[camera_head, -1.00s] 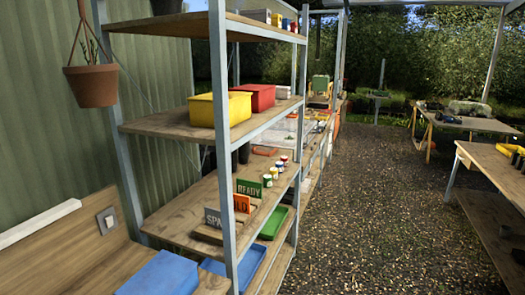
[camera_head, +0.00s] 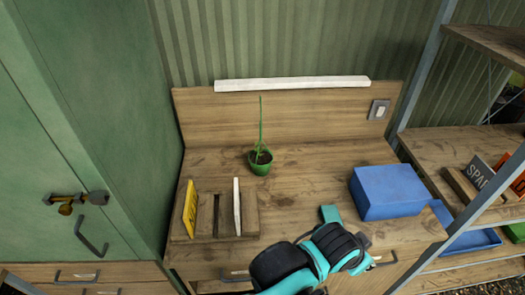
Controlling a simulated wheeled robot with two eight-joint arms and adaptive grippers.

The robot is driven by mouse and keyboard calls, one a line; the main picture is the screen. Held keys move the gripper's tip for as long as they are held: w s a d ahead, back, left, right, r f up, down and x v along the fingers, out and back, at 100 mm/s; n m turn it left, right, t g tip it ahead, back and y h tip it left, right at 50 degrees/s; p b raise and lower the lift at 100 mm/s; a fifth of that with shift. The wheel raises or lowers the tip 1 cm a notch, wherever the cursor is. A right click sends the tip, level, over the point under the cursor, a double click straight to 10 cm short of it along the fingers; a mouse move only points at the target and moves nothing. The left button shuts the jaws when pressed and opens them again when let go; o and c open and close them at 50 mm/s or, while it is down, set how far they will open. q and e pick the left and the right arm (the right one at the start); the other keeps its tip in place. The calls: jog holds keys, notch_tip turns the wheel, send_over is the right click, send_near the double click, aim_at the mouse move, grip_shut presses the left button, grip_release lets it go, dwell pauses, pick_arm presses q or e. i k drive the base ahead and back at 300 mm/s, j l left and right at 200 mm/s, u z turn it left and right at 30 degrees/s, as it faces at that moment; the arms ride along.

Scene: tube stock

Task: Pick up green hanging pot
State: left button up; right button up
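The green hanging pot (camera_head: 261,163) stands upright on the wooden bench, near its back and left of the middle. It is small, with dark soil in it and a thin green hanger or stem rising straight up from it. A teal and black part of one of my arms shows at the bottom centre, in front of the bench's front edge and apart from the pot. I cannot tell which arm it is. No gripper fingers can be made out, and nothing is seen touching the pot.
A blue box (camera_head: 389,191) sits on the bench's right side. A wooden holder (camera_head: 215,227) with a yellow sign (camera_head: 190,208) and a white panel (camera_head: 237,206) stands at the front left. A green cabinet (camera_head: 85,120) is at left, shelving at right. The bench's middle is clear.

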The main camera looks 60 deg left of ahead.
aim_at(260, 160)
jog(key=u, duration=1.95)
jog(key=i+l+u, duration=0.1)
jog(key=u, duration=0.65)
